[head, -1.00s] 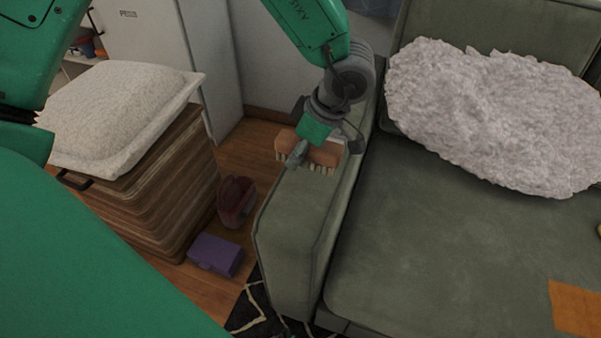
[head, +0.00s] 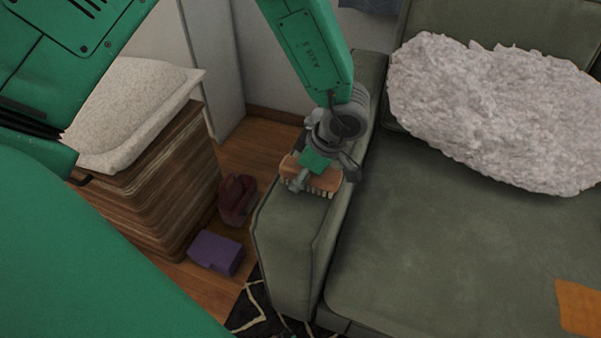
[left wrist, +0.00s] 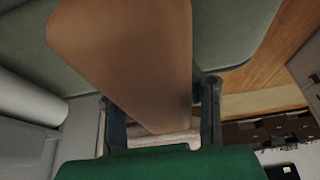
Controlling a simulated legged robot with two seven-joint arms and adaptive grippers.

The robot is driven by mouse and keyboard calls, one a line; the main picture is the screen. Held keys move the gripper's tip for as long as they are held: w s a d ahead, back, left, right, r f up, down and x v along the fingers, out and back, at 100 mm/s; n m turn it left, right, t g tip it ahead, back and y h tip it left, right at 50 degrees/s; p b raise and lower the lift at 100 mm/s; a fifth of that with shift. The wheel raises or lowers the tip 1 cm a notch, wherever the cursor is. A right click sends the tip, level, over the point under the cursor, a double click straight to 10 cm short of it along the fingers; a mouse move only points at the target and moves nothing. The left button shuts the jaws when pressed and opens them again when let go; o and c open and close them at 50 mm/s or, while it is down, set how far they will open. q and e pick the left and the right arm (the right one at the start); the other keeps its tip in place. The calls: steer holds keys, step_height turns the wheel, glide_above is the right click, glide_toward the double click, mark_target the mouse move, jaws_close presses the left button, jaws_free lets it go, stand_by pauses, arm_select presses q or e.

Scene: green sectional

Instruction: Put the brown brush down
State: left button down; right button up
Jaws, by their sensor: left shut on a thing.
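The brown brush (head: 322,180) has a tan-brown back and pale bristles that point down. My left gripper (head: 314,174) is shut on it, just over the top of the green sofa's armrest (head: 285,228). I cannot tell whether the bristles touch the armrest. In the left wrist view the brush's smooth brown back (left wrist: 130,60) fills the middle, between the two fingers of my left gripper (left wrist: 160,118). My right gripper is not in view.
A fluffy pale cushion (head: 490,115) lies on the sofa seat (head: 430,250). Left of the armrest are a wooden chest (head: 160,190) with a white cushion (head: 130,110), a dark red object (head: 237,200) and a purple box (head: 216,253) on the floor.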

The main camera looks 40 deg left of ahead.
arm_select(q)
steer(key=shift+f, duration=0.4)
steer(key=c, duration=1)
jaws_free()
steer(key=shift+a, duration=0.1)
steer(key=shift+c, duration=0.2)
steer(key=shift+f, duration=0.1)
steer(key=shift+b, duration=0.5)
steer(key=p+v, duration=0.1)
steer(key=v, duration=0.4)
steer(key=p+v, duration=0.2)
steer(key=v, duration=0.2)
steer(key=p+v, duration=0.1)
steer(key=v, duration=0.4)
steer(key=shift+w+r+p, duration=0.3)
steer(key=shift+w+p, duration=0.05)
steer(key=shift+p, duration=0.05)
